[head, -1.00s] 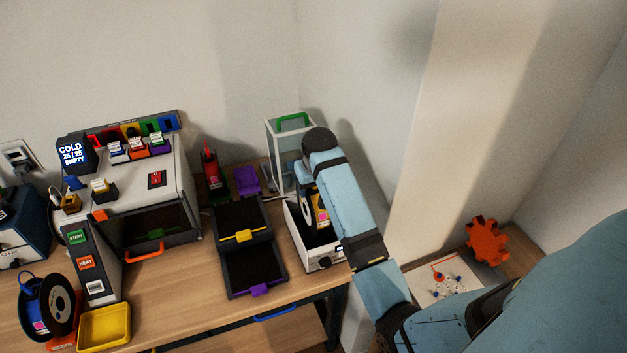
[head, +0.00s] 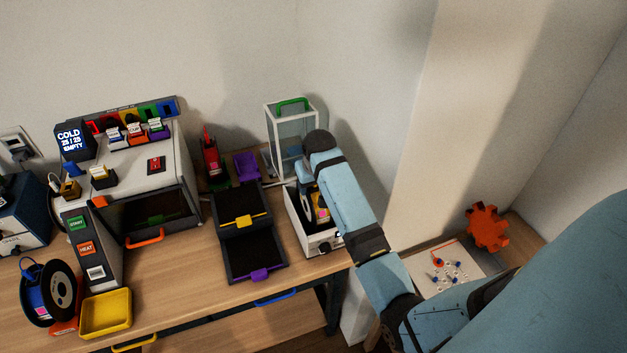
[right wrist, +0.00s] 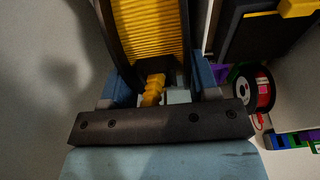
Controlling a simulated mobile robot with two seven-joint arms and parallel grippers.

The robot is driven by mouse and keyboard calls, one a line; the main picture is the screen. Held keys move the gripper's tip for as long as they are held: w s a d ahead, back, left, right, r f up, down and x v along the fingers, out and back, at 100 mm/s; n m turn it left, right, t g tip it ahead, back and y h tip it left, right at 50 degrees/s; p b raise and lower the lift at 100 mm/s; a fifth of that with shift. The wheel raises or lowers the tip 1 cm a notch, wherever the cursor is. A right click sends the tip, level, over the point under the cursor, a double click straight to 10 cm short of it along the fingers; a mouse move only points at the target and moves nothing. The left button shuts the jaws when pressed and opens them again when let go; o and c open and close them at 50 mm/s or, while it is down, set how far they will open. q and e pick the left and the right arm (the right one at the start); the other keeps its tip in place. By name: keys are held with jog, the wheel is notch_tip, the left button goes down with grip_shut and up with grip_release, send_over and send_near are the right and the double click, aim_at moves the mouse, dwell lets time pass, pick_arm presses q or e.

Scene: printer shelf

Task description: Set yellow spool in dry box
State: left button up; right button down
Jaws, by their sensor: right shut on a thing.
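The yellow spool (head: 318,209), with dark flanges and yellow filament, is at the white dry box (head: 323,245), partly below its rim. It fills the top of the right wrist view (right wrist: 150,28). The dry box's clear lid (head: 291,143) with a green handle stands open behind it. My right gripper (right wrist: 158,88) is shut on the spool, with a blue-grey finger on each side. My right arm hides part of the spool and box in the head view, so I cannot tell whether the spool touches the box floor. My left gripper is out of view.
Black trays (head: 240,208) with yellow and purple handles stand left of the dry box. Farther left are a heater cabinet (head: 165,212), a blue spool (head: 50,292) and a yellow bin (head: 106,313). An orange gear (head: 487,228) is at right. Bare table lies at front centre.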

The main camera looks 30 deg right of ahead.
jog(key=shift+f, duration=0.5)
dwell(0.4)
jog(key=shift+c, duration=1.4)
grip_release()
jog(key=d+v, duration=0.1)
jog(key=v, duration=1.3)
jog(key=s+a+f+n, duration=0.2)
jog(key=s+a+f, duration=0.2)
jog(key=s+f, duration=0.6)
jog(key=s+a+n+t+y, duration=0.1)
jog(key=s+a, duration=0.3)
jog(key=s, duration=0.6)
jog(key=s+a+n, duration=0.2)
jog(key=s+a, duration=0.1)
jog(key=s, duration=0.7)
jog(key=w+a+f+t+y, duration=0.1)
jog(key=w+a+f+t, duration=0.1)
jog(key=f, duration=0.4)
jog(key=w+a+f+t+y, duration=0.1)
jog(key=w+a+f+t, duration=0.2)
jog(key=f+t, duration=0.2)
notch_tip(320, 180, down, 2)
jog(key=shift+w+a+f+y+b, duration=0.15)
jog(key=shift+a+f+y+b, duration=0.05)
jog(key=shift+a+y+b, duration=0.15)
